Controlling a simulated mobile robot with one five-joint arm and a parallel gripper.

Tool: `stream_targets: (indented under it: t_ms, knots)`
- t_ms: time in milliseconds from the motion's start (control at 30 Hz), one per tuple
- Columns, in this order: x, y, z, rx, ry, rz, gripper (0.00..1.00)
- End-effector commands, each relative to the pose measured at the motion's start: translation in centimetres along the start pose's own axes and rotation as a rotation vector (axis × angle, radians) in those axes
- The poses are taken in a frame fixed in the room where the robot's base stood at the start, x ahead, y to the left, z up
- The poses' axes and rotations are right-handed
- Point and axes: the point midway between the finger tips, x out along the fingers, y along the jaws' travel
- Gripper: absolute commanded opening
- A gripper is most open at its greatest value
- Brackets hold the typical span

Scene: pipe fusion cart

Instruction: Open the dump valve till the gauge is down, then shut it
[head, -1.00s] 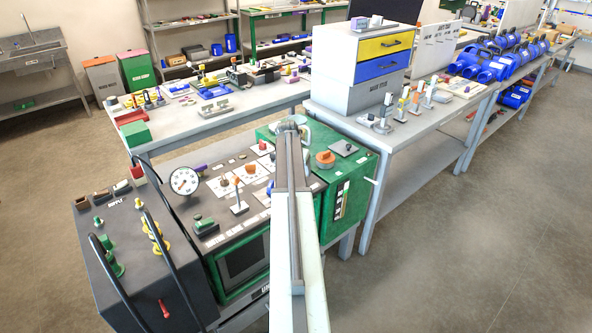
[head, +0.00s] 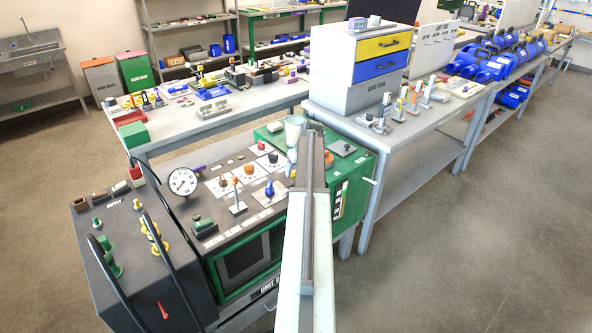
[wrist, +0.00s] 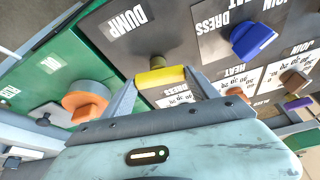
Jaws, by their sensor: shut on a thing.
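The dump valve's yellow handle (wrist: 160,77) sits beside the DUMP label (wrist: 126,22) on the dark panel in the wrist view. My gripper (wrist: 161,84) is shut on this handle, one finger on each side. In the head view my arm and wrist hide the handle and the fingertips. The round white pressure gauge (head: 183,181) stands at the left back of the panel; its needle is too small to read surely.
A blue knob (wrist: 253,40) and an orange knob (wrist: 86,102) flank the valve in the wrist view. A lever (head: 237,200) stands upright on the panel. Black hoses (head: 160,240) arch over the supply box at left. A workbench with drawers (head: 365,65) stands behind at right.

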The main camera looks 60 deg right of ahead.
Motion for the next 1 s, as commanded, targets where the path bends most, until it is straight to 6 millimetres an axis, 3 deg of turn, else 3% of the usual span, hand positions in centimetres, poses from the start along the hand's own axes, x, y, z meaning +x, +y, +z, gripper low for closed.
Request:
stream_targets:
  t_ms: [400,967,1000]
  knots:
    - [0.06,-0.11,-0.39,-0.172,0.006,-0.073,0.28]
    - [0.05,-0.19,-0.32,-0.197,0.005,-0.086,0.28]
    - [0.05,-0.21,-0.32,-0.197,0.005,-0.086,0.77]
